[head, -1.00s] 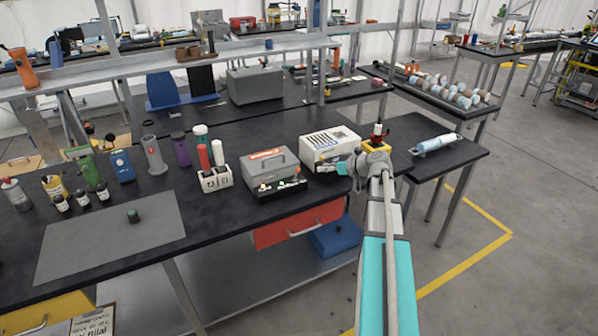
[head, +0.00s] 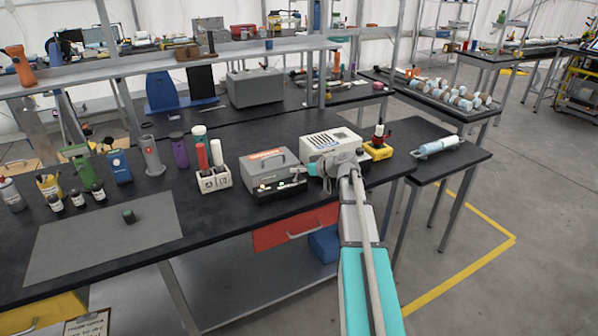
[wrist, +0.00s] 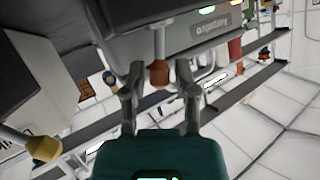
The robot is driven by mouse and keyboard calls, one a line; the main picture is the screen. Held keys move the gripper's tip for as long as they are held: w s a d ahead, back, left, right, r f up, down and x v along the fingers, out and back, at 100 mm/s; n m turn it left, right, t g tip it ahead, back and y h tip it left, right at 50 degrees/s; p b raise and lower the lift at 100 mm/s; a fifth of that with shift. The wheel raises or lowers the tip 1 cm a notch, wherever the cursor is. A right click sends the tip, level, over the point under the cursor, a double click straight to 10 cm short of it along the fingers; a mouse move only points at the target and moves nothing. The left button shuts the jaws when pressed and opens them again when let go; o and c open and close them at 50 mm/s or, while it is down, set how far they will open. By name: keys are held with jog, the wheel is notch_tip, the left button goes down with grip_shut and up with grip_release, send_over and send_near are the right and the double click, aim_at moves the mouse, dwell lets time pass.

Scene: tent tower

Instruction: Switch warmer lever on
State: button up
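A grey box with a handle and a dark front panel (head: 268,165) stands on the black bench; I cannot tell if it is the warmer. In the wrist view a lever with an orange-brown knob (wrist: 160,73) sticks out between the two fingers of my gripper (wrist: 158,82). The fingers stand apart on either side of the knob, with no clear contact. A second lever with a yellow knob (wrist: 43,148) is at the lower left of the wrist view. In the head view my gripper (head: 309,169) is at the grey box's right front, and the levers are hidden.
A white vented box (head: 322,139) stands just right of the grey box, partly behind my wrist. A yellow-based item (head: 378,152) is farther right. A white holder with red and white cylinders (head: 212,180) stands left. A red drawer (head: 280,233) is below the bench edge.

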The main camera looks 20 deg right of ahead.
grip_shut()
jog(key=shift+d+f+m+y+b, duration=0.3)
jog(key=shift+m+y+b, duration=0.1)
jog(key=shift+b, duration=0.4)
jog(key=shift+d+r+t+y+b, duration=0.1)
jog(key=shift+r+t+y+b, duration=0.05)
jog(key=shift+t+y+b, duration=0.15)
grip_release()
